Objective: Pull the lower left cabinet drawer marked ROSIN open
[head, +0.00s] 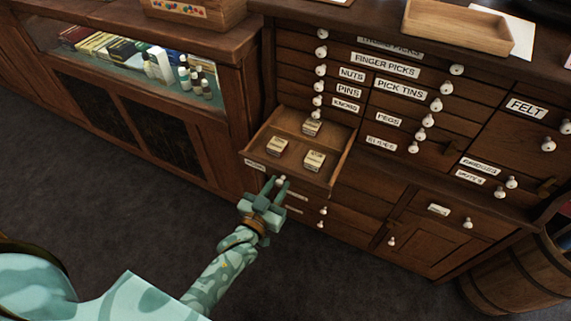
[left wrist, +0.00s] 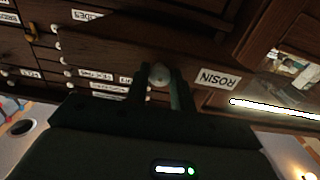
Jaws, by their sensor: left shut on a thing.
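The ROSIN drawer (head: 293,146) stands pulled out from the lower left of the wooden cabinet, with three small labelled boxes (head: 314,160) inside. Its white ROSIN label (left wrist: 217,79) reads upside down in the left wrist view; in the head view the label (head: 255,165) is too small to read. My left gripper (head: 276,184) is at the drawer's front, shut on its round pale knob (left wrist: 159,74), with one finger on each side. The fingers hide most of the knob in the head view. My right gripper is not in view.
Closed drawers with white knobs and labels such as PEGS (head: 388,119) fill the cabinet. A glass-fronted display case (head: 130,70) stands at the left. A wooden tray (head: 460,30) lies on top, and a barrel (head: 518,277) stands at the right. The dark floor in front is clear.

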